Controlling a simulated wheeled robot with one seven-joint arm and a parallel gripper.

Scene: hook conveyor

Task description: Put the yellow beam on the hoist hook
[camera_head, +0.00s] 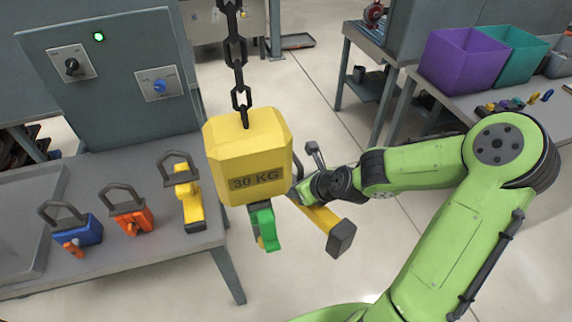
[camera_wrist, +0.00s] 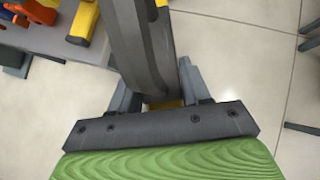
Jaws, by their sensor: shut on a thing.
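The yellow beam (camera_head: 321,216) has a dark end cap and slants below and right of the hoist weight; its far end is hidden behind that weight. My gripper (camera_head: 302,192) is shut on it, with the fingertips mostly hidden in the head view. In the wrist view, a dark grey part fills the space between my fingers (camera_wrist: 160,92), with a little yellow at its lower end. The hoist's yellow 30 KG weight (camera_head: 242,160) hangs on a black chain. A green part (camera_head: 265,227) shows below it, probably at the hook. The hook itself is largely hidden, so contact with the beam is unclear.
A grey workbench (camera_head: 150,255) at left carries blue (camera_head: 88,233), orange (camera_head: 141,222) and yellow (camera_head: 192,212) pieces with grey loops. A control panel (camera_head: 110,80) stands behind. A right-hand table holds purple (camera_head: 462,62) and teal (camera_head: 514,52) bins. Open floor lies between.

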